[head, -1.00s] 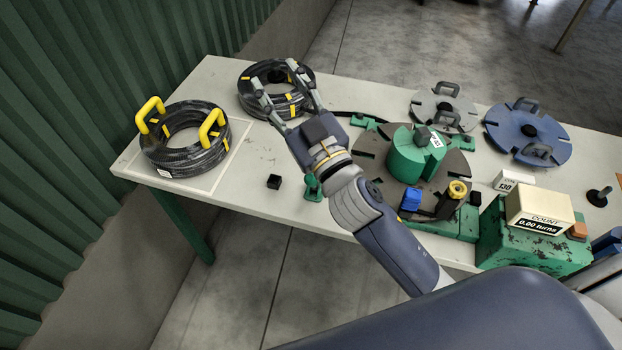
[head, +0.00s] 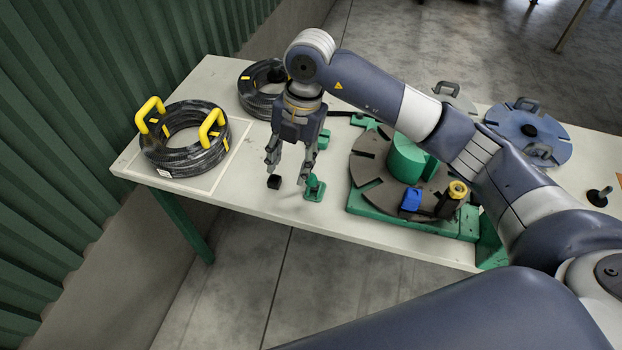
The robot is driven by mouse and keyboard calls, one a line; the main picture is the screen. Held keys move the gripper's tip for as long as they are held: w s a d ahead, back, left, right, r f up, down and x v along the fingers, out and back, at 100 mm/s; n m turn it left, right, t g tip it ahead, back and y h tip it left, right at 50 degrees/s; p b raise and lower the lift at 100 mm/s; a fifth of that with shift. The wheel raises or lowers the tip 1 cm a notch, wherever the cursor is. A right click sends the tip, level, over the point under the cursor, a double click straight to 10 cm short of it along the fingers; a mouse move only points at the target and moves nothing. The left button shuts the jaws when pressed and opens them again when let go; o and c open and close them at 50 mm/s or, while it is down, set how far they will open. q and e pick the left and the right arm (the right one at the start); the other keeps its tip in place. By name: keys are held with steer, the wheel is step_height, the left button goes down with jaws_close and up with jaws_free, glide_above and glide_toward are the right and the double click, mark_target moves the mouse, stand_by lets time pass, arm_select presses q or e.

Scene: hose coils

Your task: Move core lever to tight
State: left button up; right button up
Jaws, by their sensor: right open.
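The green core (head: 404,158) stands in the middle of the dark slotted turntable (head: 369,172). My right arm crosses in front of the core's right side and top, and I cannot make out the core lever. My right gripper (head: 288,173) points down over the table, left of the turntable. It is open, with its fingers apart and nothing between them. A small black block (head: 274,182) and a green bracket (head: 315,189) are close to its fingertips; I cannot tell whether they touch. My left gripper is not in view.
A coil with yellow handles (head: 184,143) lies at the left of the table, another coil (head: 256,100) behind my gripper. A blue disc (head: 520,122) lies back right. My arm hides the counter box.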

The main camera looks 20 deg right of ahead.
mark_target(311, 180)
steer(key=d, duration=0.1)
steer(key=d+h, duration=0.1)
steer(key=d, duration=0.1)
steer(key=w+d+m+h, duration=0.1)
steer(key=shift+d+r, duration=0.2)
steer(key=shift+r, duration=0.2)
steer(key=shift+d+f, duration=0.2)
steer(key=shift+d, duration=0.05)
step_height(311, 180, down, 9)
steer(key=p, duration=0.3)
steer(key=shift+f, duration=0.65)
steer(key=shift+c, duration=0.2)
steer(key=shift+w, duration=0.1)
jaws_close()
